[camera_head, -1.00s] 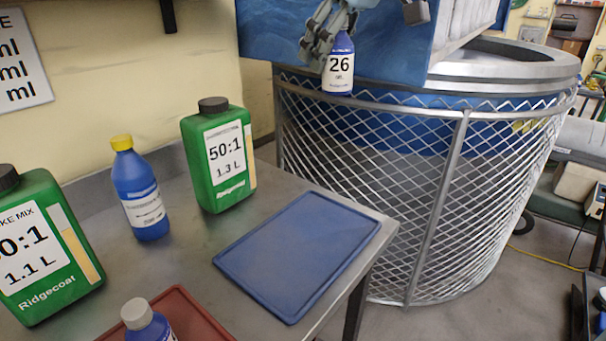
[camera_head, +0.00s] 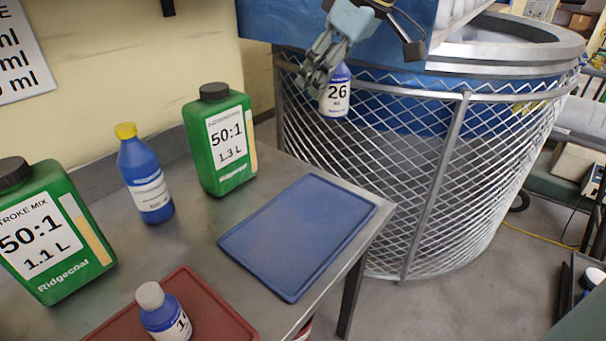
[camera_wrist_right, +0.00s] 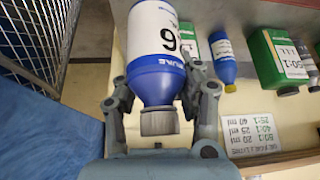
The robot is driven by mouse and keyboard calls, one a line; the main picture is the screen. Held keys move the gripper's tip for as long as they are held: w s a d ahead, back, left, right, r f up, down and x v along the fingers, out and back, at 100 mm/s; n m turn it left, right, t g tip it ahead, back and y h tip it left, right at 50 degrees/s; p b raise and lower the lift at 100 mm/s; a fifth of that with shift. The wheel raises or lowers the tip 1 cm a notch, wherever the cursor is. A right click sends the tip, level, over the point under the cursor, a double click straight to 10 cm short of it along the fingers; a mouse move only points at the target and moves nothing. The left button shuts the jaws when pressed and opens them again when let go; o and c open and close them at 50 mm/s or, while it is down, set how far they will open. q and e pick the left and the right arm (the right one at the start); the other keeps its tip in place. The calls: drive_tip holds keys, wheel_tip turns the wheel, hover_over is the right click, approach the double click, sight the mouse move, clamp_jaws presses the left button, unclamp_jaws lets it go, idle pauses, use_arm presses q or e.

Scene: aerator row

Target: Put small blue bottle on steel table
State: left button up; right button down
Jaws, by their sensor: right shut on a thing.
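My right gripper (camera_head: 322,80) is shut on a small blue bottle (camera_head: 336,97) with a white label reading "26". The bottle hangs upright in the air, in front of the mesh drum and beyond the far right corner of the steel table (camera_head: 203,250). The right wrist view shows the fingers (camera_wrist_right: 160,95) on both sides of the bottle (camera_wrist_right: 157,45), near its grey cap. A similar small blue bottle (camera_head: 163,312) with a grey cap stands on a red tray (camera_head: 225,318) on the table. My left gripper is not in view.
A blue mat (camera_head: 298,235) lies bare at the table's right end. A green jug (camera_head: 219,140), a yellow-capped blue bottle (camera_head: 146,180) and a bigger green jug (camera_head: 50,235) stand along the back and left. The mesh drum (camera_head: 400,180) rises beyond the table.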

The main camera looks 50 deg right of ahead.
sight(324, 117)
drive_tip(key=shift+s+a+f+n+p, duration=0.25)
drive_tip(key=shift+s+f+p, duration=0.2)
drive_tip(key=shift+f, duration=0.2)
drive_tip(key=shift+s+a+f+n+p, duration=0.2)
drive_tip(key=shift+s+f+p, duration=0.2)
drive_tip(key=shift+f, duration=0.2)
drive_tip(key=s+a+f+n+y+p, duration=0.25)
drive_tip(key=s+a+f+p, duration=0.2)
drive_tip(key=s+f, duration=0.4)
drive_tip(key=shift+g+h, duration=0.35)
drive_tip(key=shift+g, duration=0.05)
drive_tip(key=shift+w+a+f+b, duration=0.4)
drive_tip(key=shift+w+f+b, duration=1.15)
drive_tip(key=shift+b, duration=0.65)
drive_tip(key=shift+w+a+f+b, duration=0.45)
drive_tip(key=shift+w+f+b, duration=1.1)
drive_tip(key=shift+b, duration=0.6)
drive_tip(key=shift+w+a+f+b, duration=0.4)
drive_tip(key=shift+w+f+b, duration=0.9)
drive_tip(key=shift+w+b, duration=0.65)
drive_tip(key=shift+s+b, duration=0.25)
drive_tip(key=shift+b, duration=0.05)
